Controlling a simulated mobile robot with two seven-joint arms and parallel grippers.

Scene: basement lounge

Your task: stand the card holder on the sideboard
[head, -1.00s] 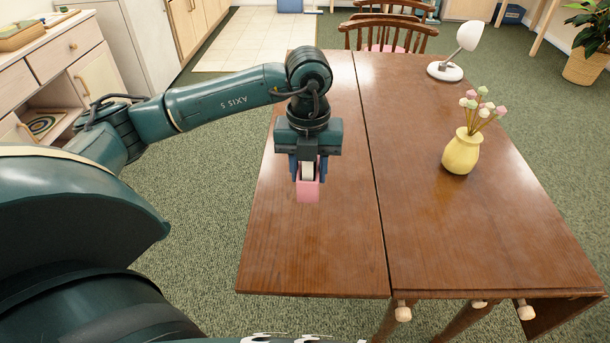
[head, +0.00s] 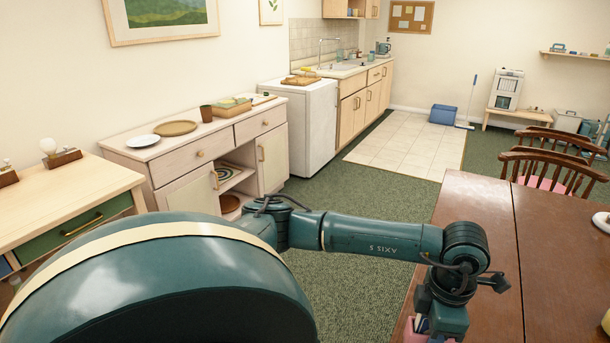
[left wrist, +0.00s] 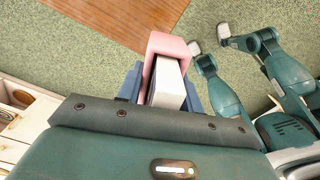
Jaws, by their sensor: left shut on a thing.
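The card holder is pink with a white block inside it. In the left wrist view the card holder (left wrist: 168,42) sits between the blue fingers of my left gripper (left wrist: 162,88), which is shut on it. In the head view a bit of the pink holder (head: 411,332) shows at the bottom edge beside my left gripper (head: 428,328), mostly cut off. The sideboard (head: 172,171) is pale wood with drawers and doors, against the left wall, well away from the gripper. My right gripper is not recognisable in any view.
The sideboard top bears a white plate (head: 143,141), a round woven mat (head: 176,128), a brown cup (head: 206,113) and a tray (head: 232,107). Its front left top is bare. A brown table (head: 465,215) stands at right; green carpet lies between.

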